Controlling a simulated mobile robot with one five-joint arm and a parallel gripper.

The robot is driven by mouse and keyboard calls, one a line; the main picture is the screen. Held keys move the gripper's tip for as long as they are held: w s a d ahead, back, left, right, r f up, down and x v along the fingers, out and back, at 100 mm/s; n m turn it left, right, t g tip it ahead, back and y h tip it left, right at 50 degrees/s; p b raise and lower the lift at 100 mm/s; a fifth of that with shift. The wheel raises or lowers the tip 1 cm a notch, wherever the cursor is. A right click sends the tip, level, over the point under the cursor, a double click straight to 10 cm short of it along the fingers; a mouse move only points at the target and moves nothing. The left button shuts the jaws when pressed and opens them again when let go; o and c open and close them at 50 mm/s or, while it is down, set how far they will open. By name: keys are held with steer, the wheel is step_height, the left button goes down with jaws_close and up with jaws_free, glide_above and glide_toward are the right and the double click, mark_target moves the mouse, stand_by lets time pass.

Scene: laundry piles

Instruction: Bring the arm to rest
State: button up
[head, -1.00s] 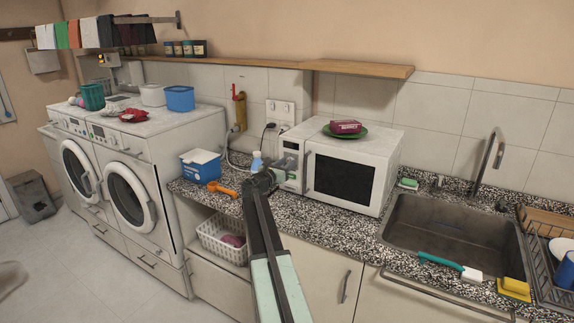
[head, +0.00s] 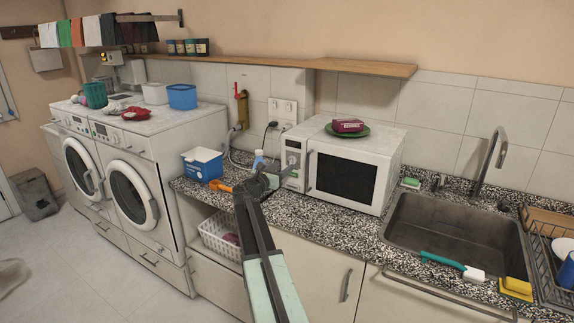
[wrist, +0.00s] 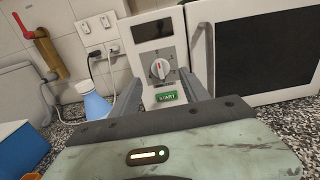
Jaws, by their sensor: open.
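My gripper (head: 280,170) is over the speckled counter, in front of the left end of the white microwave (head: 392,150). In the wrist view the two fingers of my gripper (wrist: 160,80) are apart with nothing held between them. Beyond them is the microwave's control panel (wrist: 150,45), with a round knob (wrist: 160,69) and a green START button (wrist: 166,97). The microwave door (head: 345,178) looks shut. Whether a fingertip touches the panel cannot be told.
A blue-and-white box (head: 202,164), an orange tool (head: 220,186) and a blue-white bottle (wrist: 93,100) stand near my gripper. A purple packet (head: 348,125) on a green plate (head: 362,132) tops the microwave. The sink (head: 455,235) is at right, washing machines (head: 130,195) at left.

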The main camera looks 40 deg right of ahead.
steer(key=shift+v, duration=1.1)
